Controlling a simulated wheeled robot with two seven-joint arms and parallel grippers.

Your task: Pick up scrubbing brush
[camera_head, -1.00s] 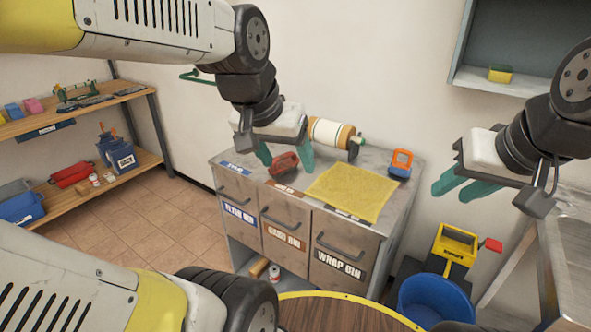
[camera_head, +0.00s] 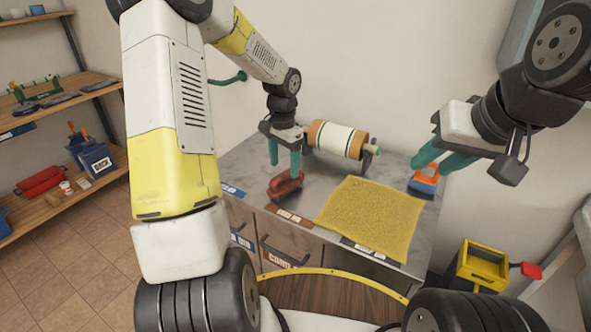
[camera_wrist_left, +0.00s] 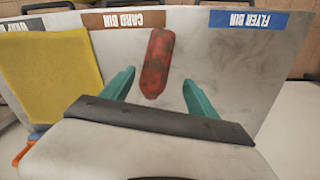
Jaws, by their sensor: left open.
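A worn red elongated object, which I take for the scrubbing brush (camera_head: 285,186), lies on the grey counter (camera_head: 240,171); its bristles do not show. My left gripper (camera_head: 285,168) is open and points down just above it. In the left wrist view the brush (camera_wrist_left: 157,62) lies between and ahead of the open fingertips (camera_wrist_left: 158,82), with space on both sides. Contact is not visible. My right gripper (camera_head: 438,165) is open and empty at the right, partly in front of an orange and blue item (camera_head: 424,180).
A yellow cloth (camera_head: 370,217) lies right of the brush. A paper roll on a holder (camera_head: 338,139) stands behind. A yellow box (camera_head: 483,264) stands at the lower right. Shelves (camera_head: 70,183) are at the left. Labelled bins (camera_head: 285,240) front the counter.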

